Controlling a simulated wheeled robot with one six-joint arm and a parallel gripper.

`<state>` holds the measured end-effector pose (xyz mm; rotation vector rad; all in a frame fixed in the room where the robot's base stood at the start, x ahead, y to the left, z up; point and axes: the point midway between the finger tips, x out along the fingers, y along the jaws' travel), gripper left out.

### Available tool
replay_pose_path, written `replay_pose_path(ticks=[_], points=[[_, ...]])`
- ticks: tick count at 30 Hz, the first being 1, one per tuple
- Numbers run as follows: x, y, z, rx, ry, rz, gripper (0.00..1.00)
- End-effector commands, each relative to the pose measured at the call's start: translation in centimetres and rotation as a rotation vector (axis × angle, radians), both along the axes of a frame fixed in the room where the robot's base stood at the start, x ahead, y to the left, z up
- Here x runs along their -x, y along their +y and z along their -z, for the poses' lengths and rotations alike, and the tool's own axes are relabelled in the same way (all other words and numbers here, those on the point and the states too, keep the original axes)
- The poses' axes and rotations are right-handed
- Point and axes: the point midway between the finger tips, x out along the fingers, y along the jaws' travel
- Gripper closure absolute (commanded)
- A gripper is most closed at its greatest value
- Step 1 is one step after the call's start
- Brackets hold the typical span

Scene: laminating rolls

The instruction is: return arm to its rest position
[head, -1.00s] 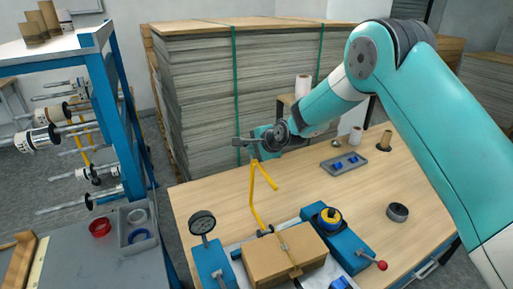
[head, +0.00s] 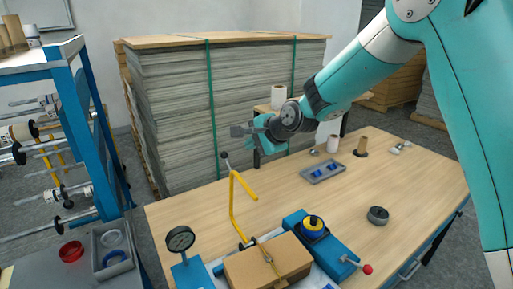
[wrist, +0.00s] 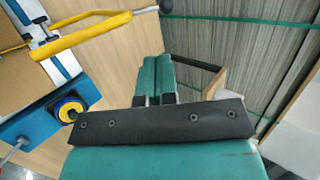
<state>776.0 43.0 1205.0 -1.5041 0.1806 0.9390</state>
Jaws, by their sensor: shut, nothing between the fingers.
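My gripper (head: 240,131) is raised above the far left part of the wooden table (head: 380,215), at the end of my teal arm. It points left in the head view and holds nothing. In the wrist view its two teal fingers (wrist: 164,78) lie side by side, shut. The yellow bent handle (head: 235,205) stands below it on the table, apart from the fingers; it also shows at the top left of the wrist view (wrist: 85,35).
A tall strapped stack of grey sheets (head: 175,110) stands behind the table. A blue rack (head: 95,130) with rolls is at left.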

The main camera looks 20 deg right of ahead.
Motion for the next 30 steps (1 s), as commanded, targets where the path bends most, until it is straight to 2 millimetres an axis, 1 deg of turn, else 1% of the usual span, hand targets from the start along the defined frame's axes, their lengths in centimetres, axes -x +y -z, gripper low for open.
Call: replay_pose_path(ticks=[3,6,17,19,20,23,24,26,27,29,30], points=[[0.7,-0.5,-0.8,0.0,-0.001,0.001,1.0],[1.0,-0.6,-1.1,0.0,0.0,0.0,1.0],[1.2,-0.4,-1.3,0.005,0.001,-0.009,1.0],[2.2,-0.1,-1.6,0.033,0.0,-0.049,1.0],[3.0,0.2,-1.8,0.057,-0.001,-0.082,1.0],[7.6,1.3,-2.5,0.187,-0.007,-0.273,1.0],[10.2,1.8,-2.8,0.254,-0.013,-0.381,1.0],[14.7,2.3,-3.0,0.358,-0.025,-0.566,1.0],[17.8,2.5,-3.0,0.422,-0.037,-0.696,1.0],[22.2,2.5,-2.9,0.508,-0.058,-0.886,1.0],[25.0,2.4,-2.7,0.555,-0.075,-1.009,1.0]])
